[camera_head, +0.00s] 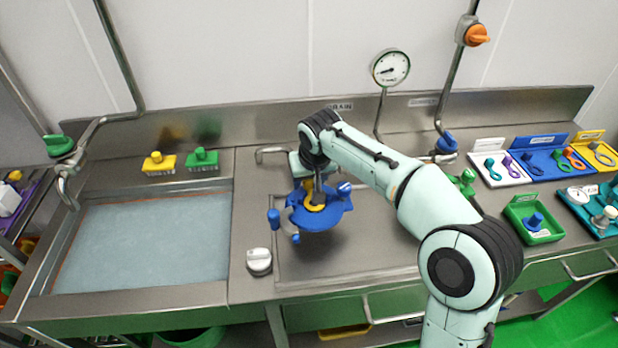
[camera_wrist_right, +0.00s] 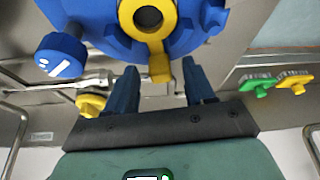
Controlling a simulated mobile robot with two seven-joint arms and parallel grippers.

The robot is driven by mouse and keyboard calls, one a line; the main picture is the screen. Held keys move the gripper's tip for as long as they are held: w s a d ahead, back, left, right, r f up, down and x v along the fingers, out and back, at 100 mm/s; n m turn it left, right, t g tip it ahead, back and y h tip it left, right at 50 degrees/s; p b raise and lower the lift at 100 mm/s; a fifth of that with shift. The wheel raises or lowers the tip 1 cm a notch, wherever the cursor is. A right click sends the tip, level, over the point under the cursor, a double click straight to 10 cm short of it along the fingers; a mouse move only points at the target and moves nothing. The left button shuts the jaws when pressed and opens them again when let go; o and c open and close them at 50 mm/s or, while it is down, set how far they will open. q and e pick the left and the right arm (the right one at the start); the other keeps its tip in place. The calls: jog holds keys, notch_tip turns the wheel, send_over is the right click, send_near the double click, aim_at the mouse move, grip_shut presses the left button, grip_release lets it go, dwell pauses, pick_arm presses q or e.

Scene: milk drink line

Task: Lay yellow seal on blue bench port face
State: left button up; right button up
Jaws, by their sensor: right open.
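The yellow seal (camera_head: 315,207) is a ring with a short tab. It lies on the face of the blue bench port (camera_head: 325,219), around the middle opening, as the right wrist view also shows the seal (camera_wrist_right: 170,25) on the blue port (camera_wrist_right: 95,22). My right gripper (camera_head: 308,192) is just above the seal's far side. In the right wrist view its two dark blue fingers (camera_wrist_right: 160,72) stand open on either side of the tab, with gaps showing, so it holds nothing. In the head view the arm end hides part of the seal. My left gripper is not in view.
Blue knobs (camera_head: 274,217) stick out around the port. A grey-white knob (camera_head: 259,261) stands at the bench's front left. A water-filled sink (camera_head: 150,240) is at left, with yellow (camera_head: 159,164) and green (camera_head: 202,158) brushes behind. Coloured trays, including a green one (camera_head: 548,234), are at right.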

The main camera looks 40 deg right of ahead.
jog(key=p+v, duration=0.2)
jog(key=v, duration=1.1)
jog(key=shift+f, duration=0.1)
